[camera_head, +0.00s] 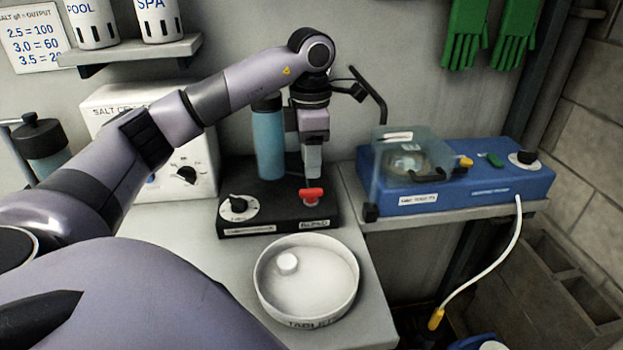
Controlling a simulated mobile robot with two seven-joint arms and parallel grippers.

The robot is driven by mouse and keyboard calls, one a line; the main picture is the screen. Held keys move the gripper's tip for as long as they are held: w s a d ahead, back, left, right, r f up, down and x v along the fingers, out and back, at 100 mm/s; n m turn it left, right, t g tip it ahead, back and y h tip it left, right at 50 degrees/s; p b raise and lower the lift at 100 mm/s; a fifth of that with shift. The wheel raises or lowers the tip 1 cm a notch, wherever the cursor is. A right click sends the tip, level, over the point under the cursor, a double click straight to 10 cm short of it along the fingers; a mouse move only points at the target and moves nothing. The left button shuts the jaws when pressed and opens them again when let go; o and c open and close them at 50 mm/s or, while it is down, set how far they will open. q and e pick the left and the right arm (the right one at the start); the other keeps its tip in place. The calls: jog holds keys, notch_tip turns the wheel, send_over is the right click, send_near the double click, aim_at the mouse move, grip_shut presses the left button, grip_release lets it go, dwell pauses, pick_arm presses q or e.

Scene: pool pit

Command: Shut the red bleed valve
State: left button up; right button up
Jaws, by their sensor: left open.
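The red bleed valve (311,195) is a small red handle on top of a black unit (275,221), at its right end above a white label. My left gripper (312,172) points straight down just above the red valve. It is open. From this angle I cannot tell whether its fingertips touch the handle or stay just above it. The black unit also has a dark knob (238,204) on a white dial at its left. My right gripper is not in view.
A blue bottle (268,140) stands right beside my gripper. A white bowl (268,298) with a tablet is in front. A blue dosing pump (480,188) with a clear cover (408,150) sits on a shelf at right. A white control box (200,150) stands behind, left.

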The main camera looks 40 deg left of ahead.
aim_at(311, 190)
pick_arm(q)
notch_tip(311, 190, down, 6)
jog(key=shift+f, duration=0.1)
grip_shut()
